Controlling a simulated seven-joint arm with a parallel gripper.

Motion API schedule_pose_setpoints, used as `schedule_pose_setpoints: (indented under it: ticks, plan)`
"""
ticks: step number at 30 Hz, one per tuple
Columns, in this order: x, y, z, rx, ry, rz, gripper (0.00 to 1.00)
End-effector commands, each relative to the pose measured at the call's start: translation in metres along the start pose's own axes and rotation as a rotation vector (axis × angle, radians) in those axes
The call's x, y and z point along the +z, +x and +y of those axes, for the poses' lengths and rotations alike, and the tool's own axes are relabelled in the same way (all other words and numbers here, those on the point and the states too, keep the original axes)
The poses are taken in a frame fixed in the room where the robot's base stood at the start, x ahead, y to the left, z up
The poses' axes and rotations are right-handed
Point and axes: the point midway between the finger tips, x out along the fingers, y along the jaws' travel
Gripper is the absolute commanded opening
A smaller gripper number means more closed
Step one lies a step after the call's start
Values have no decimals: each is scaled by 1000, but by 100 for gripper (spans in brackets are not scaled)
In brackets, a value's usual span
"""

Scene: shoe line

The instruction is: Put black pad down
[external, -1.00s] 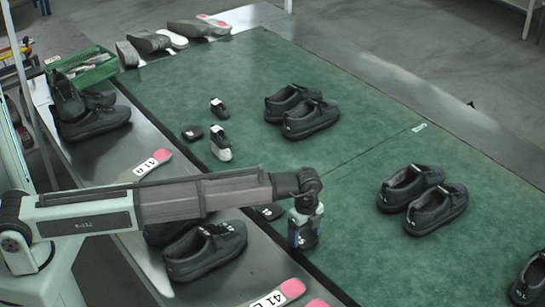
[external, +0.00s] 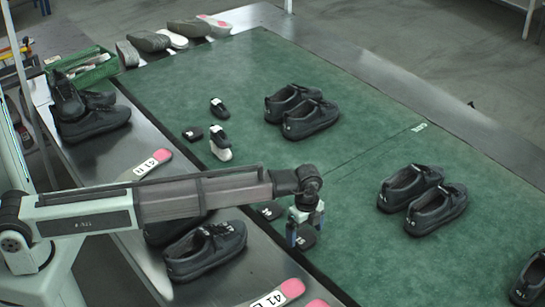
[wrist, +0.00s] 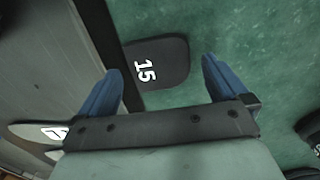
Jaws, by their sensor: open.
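A black pad (external: 307,239) with white marking lies on the green mat near its front-left edge. In the wrist view the pad marked 15 (wrist: 165,55) lies flat, with its near part between my fingers. My gripper (external: 305,229) is just above it, open, with a blue finger on either side; in the wrist view my gripper (wrist: 161,68) shows a clear gap from both fingers to the pad. A second dark pad (external: 270,211) lies to the left on the mat, partly behind my arm.
A small pad (external: 192,133) and small shoe-like pieces (external: 220,145) lie farther back. Pairs of black shoes (external: 310,118) (external: 437,208) stand on the mat (external: 350,160). The metal strip with shoes (external: 207,251) and pink-tipped insoles (external: 148,165) runs alongside. The mat's middle is clear.

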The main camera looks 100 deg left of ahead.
Motion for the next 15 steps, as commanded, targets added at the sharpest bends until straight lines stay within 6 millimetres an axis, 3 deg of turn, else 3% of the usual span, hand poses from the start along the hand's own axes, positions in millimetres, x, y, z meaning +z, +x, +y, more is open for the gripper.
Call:
schedule_pose_setpoints:
  ticks: [15]
  plan:
    - [0, -88, 0, -1, 0, 0, 100]
